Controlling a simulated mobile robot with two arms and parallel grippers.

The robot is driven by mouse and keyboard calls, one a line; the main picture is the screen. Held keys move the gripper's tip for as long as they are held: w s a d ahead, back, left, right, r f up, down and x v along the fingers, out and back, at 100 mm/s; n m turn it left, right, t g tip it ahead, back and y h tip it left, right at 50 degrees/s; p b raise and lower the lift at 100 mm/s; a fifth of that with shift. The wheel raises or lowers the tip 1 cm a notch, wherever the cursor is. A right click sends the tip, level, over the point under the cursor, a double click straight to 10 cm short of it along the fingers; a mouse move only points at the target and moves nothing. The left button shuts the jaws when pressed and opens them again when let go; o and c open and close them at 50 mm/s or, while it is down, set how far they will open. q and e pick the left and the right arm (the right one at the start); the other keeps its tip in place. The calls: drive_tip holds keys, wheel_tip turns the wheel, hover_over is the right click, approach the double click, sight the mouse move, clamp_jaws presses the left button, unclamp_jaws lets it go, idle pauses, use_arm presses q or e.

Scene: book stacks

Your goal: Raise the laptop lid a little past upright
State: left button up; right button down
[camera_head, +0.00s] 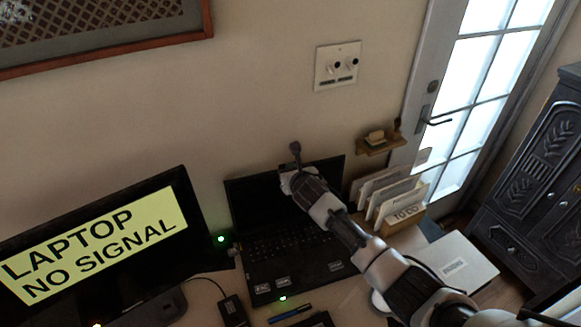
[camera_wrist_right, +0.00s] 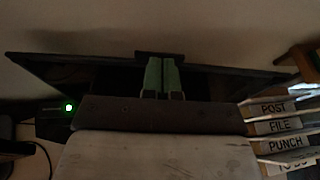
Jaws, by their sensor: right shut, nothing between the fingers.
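The black laptop (camera_head: 265,262) sits on the desk with its keyboard showing. Its dark lid (camera_head: 245,200) is open and stands up at the back; its exact angle is hard to tell. My right arm reaches in from the lower right and hides part of the lid. My right gripper (camera_head: 296,150) is at the lid's upper edge, shut and empty. In the right wrist view, its two fingers (camera_wrist_right: 161,76) are together in front of the dark lid (camera_wrist_right: 220,82), which spreads to both sides. Whether they touch it I cannot tell. My left gripper is not in view.
A monitor (camera_head: 90,248) reading "LAPTOP NO SIGNAL" stands left of the laptop. A file sorter (camera_head: 405,215) with labelled dividers is close on the right, below a small wall shelf (camera_head: 381,146). A blue pen (camera_head: 290,314) lies in front. The wall is behind.

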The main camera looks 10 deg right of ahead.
drive_tip(key=shift+w, duration=0.4)
drive_tip(key=shift+w+b, duration=0.4)
drive_tip(key=shift+w, duration=0.6)
drive_tip(key=shift+s, duration=0.1)
